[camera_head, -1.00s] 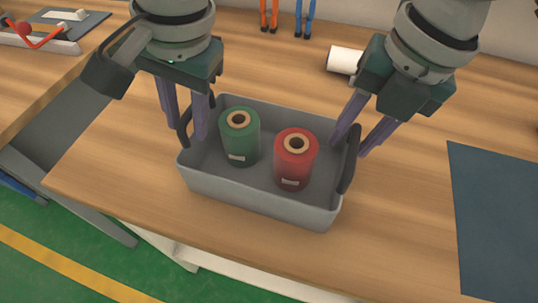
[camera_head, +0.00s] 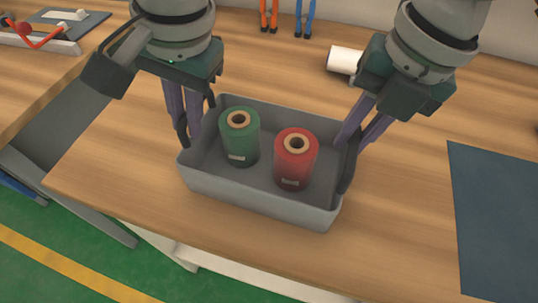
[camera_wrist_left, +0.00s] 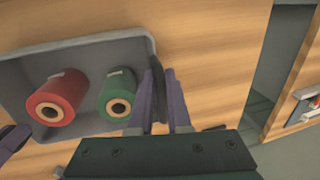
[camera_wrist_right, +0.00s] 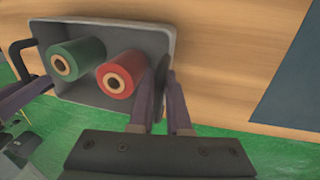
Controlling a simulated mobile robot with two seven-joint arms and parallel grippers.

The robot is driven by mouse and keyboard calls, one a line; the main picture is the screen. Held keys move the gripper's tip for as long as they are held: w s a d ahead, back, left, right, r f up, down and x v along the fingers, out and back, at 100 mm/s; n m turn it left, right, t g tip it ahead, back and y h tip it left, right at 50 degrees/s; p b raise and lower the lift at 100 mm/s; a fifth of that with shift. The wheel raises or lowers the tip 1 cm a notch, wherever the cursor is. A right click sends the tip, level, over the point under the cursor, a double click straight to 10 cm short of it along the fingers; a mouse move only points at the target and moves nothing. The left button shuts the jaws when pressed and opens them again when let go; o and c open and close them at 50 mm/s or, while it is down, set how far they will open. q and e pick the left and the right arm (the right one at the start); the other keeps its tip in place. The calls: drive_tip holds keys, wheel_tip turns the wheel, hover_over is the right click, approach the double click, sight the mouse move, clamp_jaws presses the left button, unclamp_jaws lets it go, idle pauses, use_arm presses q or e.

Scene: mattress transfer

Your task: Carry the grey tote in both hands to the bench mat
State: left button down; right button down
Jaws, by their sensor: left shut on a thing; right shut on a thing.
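The grey tote (camera_head: 255,200) sits on the wooden bench, with a green spool (camera_head: 240,140) and a red spool (camera_head: 295,160) standing inside it. My left gripper (camera_head: 190,138) is shut on the tote's left handle; the left wrist view shows its fingers (camera_wrist_left: 163,105) on either side of the dark handle. My right gripper (camera_head: 355,142) is shut on the right handle, and the right wrist view shows its fingers (camera_wrist_right: 162,105) around it. The dark blue bench mat (camera_head: 495,215) lies flat at the right, apart from the tote.
The wooden bench top (camera_head: 400,190) is clear between the tote and the mat. A white roll (camera_head: 344,60) lies behind the tote near my right gripper. A red-handled tool (camera_head: 30,32) is at the far left.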

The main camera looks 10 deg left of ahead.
use_arm(q)
drive_tip(key=shift+r, duration=0.2)
use_arm(e)
drive_tip(key=shift+r, duration=0.2)
idle(0.3)
